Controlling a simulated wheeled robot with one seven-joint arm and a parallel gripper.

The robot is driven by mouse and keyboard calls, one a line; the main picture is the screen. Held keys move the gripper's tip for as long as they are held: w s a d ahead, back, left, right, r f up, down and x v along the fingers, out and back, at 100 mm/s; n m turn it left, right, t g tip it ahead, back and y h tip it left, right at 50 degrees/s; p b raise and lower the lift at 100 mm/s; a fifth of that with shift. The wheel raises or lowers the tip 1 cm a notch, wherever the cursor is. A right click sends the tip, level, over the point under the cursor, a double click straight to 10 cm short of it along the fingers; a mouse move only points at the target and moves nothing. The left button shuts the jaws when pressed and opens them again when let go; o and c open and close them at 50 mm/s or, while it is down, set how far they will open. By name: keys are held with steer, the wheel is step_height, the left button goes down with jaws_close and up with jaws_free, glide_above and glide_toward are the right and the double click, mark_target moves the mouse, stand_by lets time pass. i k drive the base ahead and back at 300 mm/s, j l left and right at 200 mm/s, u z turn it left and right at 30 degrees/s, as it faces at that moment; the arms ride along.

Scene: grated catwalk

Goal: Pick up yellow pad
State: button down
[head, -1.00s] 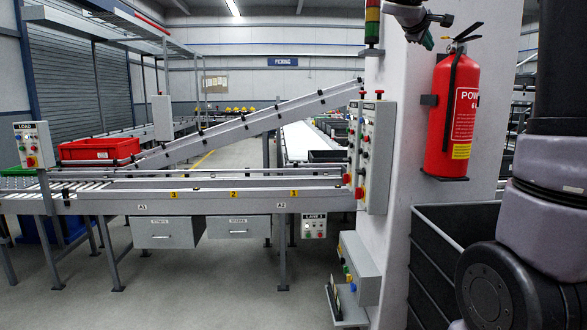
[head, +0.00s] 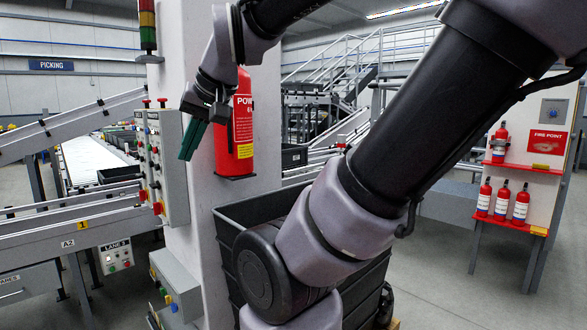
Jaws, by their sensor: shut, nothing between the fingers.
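I cannot make out a separate yellow pad in the head view. My gripper (head: 187,156) hangs at the upper left with its dark green fingers pointing down. The fingers look closed together and hold nothing. They are in front of the white pillar (head: 190,225), between the button panel and a red fire extinguisher (head: 242,120) on the pillar. The extinguisher has a yellow label low on its front. My arm covers much of the middle and upper right of the view, and whatever is behind it is hidden.
A grey panel (head: 170,190) with red, green and yellow buttons is on the pillar. Stacked black bins (head: 228,232) stand right of it. A conveyor (head: 60,243) runs at left. A fire point stand (head: 548,132) with several extinguishers is at right. Open floor lies at lower right.

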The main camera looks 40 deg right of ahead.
mark_target(545, 167)
steer(key=z, duration=2.95)
steer(key=i+l, duration=0.1)
steer(key=i, duration=5)
